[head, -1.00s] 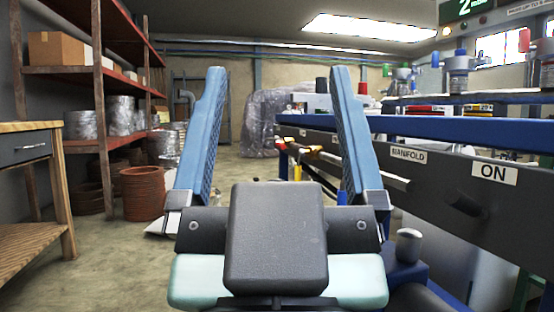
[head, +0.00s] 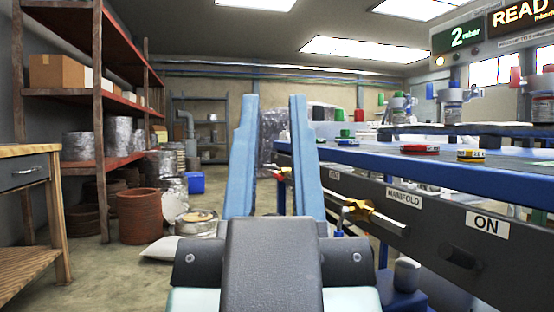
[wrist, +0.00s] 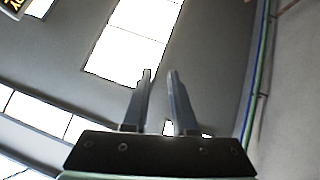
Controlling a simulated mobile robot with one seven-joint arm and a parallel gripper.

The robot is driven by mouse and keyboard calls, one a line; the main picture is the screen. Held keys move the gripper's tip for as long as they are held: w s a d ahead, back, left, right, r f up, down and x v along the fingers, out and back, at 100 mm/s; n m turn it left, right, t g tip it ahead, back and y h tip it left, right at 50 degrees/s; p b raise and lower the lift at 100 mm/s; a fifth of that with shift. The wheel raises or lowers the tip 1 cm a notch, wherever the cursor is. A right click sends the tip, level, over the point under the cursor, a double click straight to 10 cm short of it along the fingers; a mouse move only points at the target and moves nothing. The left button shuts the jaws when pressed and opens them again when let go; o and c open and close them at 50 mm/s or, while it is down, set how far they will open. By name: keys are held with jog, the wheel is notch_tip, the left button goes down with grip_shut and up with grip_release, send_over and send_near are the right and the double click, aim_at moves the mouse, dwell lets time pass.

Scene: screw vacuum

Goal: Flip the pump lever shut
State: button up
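My gripper (head: 273,98) points up and ahead in the middle of the head view, its two blue fingers apart with nothing between them. In the wrist view my gripper (wrist: 160,74) also shows a narrow empty gap against the ceiling. A dark, rounded knob or handle (head: 462,258) sticks out of the grey bench front below the ON label (head: 488,224). It may be the pump lever; I cannot tell for sure. It is to the right of my gripper and apart from it. The wrist view shows no lever.
A brass valve (head: 368,213) juts from the bench front near the MANIFOLD label (head: 403,197). A rusty shelf (head: 98,110) and wooden table (head: 30,150) stand left.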

notch_tip(320, 180, up, 30)
jog(key=p, duration=2.7)
jog(key=shift+f+p, duration=0.2)
jog(key=shift+p, duration=0.15)
grip_shut()
jog(key=shift+f, duration=0.15)
